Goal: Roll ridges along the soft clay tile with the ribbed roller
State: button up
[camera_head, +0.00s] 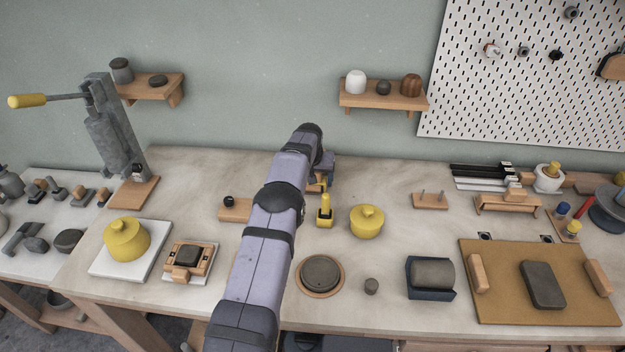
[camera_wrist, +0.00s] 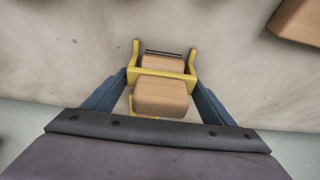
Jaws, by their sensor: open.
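The soft clay tile (camera_head: 543,284) is a dark grey rounded slab lying flat on a brown board (camera_head: 510,305) at the right, between two wooden blocks. My gripper (camera_wrist: 160,82) is open, with its blue fingers on either side of a wooden block (camera_wrist: 162,97) that has a yellow frame (camera_wrist: 165,74) across it. This looks like the ribbed roller's handle and yoke; a thin dark edge shows at the frame's far end, but no ribs can be made out. In the head view my gripper (camera_head: 323,172) is at the back middle of the table, mostly hidden by my arm.
A yellow upright tool (camera_head: 325,211) and a yellow lidded pot (camera_head: 367,222) stand close right of my arm. A blue cradle with a grey cylinder (camera_head: 432,272) is left of the board. A wooden peg stand (camera_head: 430,201) and a wooden rack (camera_head: 507,204) stand farther back.

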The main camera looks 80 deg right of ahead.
jog(key=shift+r+p, duration=1.5)
jog(key=shift+r, duration=1.4)
jog(key=shift+c, duration=0.3)
jog(key=c, duration=1.6)
jog(key=shift+o, duration=0.2)
jog(key=shift+r, duration=0.15)
jog(key=shift+r+p, duration=2.15)
jog(key=shift+r, duration=0.8)
jog(key=shift+w, duration=0.1)
